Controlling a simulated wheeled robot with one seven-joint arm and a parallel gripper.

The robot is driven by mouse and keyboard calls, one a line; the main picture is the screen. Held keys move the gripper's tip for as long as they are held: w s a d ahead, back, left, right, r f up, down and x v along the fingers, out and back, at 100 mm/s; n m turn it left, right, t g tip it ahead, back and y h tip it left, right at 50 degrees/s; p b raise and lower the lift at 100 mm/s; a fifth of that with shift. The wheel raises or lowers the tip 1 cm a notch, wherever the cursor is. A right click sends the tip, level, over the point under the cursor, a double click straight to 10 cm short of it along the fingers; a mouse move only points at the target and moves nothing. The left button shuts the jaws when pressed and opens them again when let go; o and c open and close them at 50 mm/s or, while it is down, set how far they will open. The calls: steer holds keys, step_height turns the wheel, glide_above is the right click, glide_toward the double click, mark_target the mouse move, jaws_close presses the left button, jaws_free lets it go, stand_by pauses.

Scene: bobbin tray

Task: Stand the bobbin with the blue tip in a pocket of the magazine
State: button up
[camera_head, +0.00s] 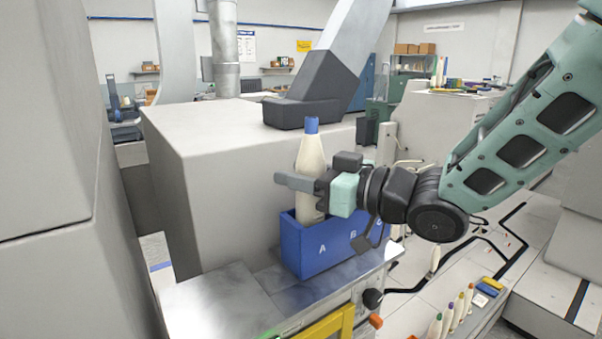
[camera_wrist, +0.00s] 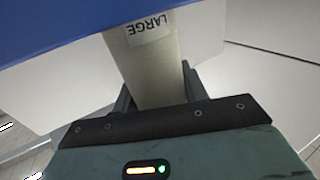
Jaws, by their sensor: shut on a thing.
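The bobbin with the blue tip (camera_head: 311,154) is cream coloured and stands upright in the head view. My gripper (camera_head: 302,183) is shut on its body, with a finger crossing in front of it. The magazine (camera_head: 310,257) is a blue box marked A and B on its front. The bobbin's lower end is hidden behind the magazine's front wall, above the A side; whether it touches the pocket floor cannot be seen. In the wrist view the bobbin (camera_wrist: 146,70) is between my fingers and bears a "LARGE" label, and the blue magazine (camera_wrist: 60,25) covers its lower end.
The magazine stands on a metal bench top (camera_head: 215,300), close beside a big grey machine housing (camera_head: 240,175). A yellow frame (camera_head: 328,328) and a black knob (camera_head: 372,298) are at the bench front. Several bobbins with coloured tips (camera_head: 453,312) stand at the lower right.

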steer(key=shift+f+b, duration=1.15)
steer(key=shift+f, duration=0.2)
steer(key=o, duration=1.1)
steer(key=b+v, duration=0.8)
steer(key=v, duration=0.9)
steer(key=shift+d, duration=0.25)
